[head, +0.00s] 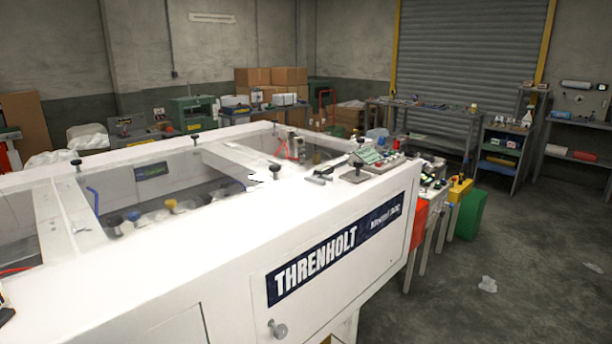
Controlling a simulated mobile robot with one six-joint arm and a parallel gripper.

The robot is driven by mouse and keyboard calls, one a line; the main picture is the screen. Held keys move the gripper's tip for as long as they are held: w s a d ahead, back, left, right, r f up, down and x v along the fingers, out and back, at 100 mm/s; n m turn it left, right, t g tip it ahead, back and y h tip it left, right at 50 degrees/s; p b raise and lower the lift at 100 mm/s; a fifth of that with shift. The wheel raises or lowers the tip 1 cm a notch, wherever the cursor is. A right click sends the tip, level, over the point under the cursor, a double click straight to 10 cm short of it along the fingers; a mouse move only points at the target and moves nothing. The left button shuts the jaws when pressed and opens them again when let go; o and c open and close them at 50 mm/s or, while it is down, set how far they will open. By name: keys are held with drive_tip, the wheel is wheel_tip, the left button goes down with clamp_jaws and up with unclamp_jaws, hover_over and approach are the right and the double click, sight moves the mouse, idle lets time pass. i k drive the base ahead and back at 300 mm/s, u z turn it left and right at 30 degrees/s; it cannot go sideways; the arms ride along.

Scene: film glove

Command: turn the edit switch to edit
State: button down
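The edit switch cannot be picked out at this distance. A small control panel (370,155) with a greenish face and several knobs or buttons sits on the far right corner of the long white machine (230,255). More small controls (432,187) sit just beyond the machine's right end, beside a yellow box (460,189). Their labels are too small to read. My gripper is not in view.
Shelves (503,155) and a grey shutter (470,70) are behind.

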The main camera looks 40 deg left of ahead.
sight(358, 163)
drive_tip(key=z, duration=0.1)
drive_tip(key=k, duration=0.15)
drive_tip(key=u, duration=1.6)
drive_tip(key=k, duration=0.95)
drive_tip(key=z, duration=0.1)
drive_tip(key=i, duration=0.9)
drive_tip(key=u, duration=0.05)
